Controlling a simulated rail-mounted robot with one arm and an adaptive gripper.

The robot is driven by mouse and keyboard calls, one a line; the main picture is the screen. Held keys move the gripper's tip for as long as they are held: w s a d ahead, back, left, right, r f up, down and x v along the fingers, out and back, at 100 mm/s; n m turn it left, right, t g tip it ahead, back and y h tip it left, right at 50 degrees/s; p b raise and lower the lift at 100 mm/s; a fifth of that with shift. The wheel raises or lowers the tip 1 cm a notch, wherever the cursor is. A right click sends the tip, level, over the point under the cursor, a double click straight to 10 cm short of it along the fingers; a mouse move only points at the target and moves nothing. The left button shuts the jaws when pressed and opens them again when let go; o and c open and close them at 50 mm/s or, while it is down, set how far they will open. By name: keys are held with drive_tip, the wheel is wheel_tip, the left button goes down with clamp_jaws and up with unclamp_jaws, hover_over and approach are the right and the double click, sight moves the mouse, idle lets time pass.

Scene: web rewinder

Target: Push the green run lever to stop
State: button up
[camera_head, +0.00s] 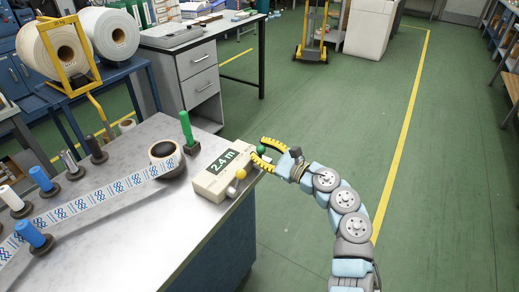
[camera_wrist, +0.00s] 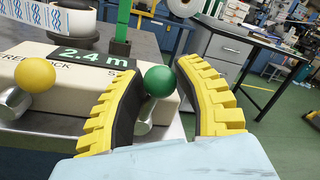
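The green ball knob (camera_wrist: 159,82) of the run lever sits on a short metal stem at the front of a beige control box (camera_head: 215,184), at its right end. It also shows small in the head view (camera_head: 262,149). My gripper (camera_head: 258,148) is open, with one yellow ribbed finger on each side of the green knob. In the wrist view the left finger (camera_wrist: 110,115) is close to the knob and overlaps the stem's side; I cannot tell whether it touches. A gap shows on the right. The box label near the knob is mostly hidden by the left finger.
A yellow ball knob (camera_wrist: 35,75) on another stem is left of the green one. A "2.4 m" display (camera_wrist: 90,58) tops the box. Behind stand an upright green handle (camera_head: 187,128) and a tape roll (camera_head: 165,156).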

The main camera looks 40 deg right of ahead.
drive_tip(key=o, duration=0.4)
drive_tip(key=shift+s, duration=0.1)
drive_tip(key=shift+r, duration=0.1)
drive_tip(key=s, duration=0.4)
drive_tip(key=s+d, duration=0.1)
drive_tip(key=s, duration=0.6)
drive_tip(key=shift+s+d+f, duration=0.2)
drive_tip(key=shift+s+f, duration=0.15)
drive_tip(key=shift+s, duration=0.05)
drive_tip(key=shift+c, duration=0.5)
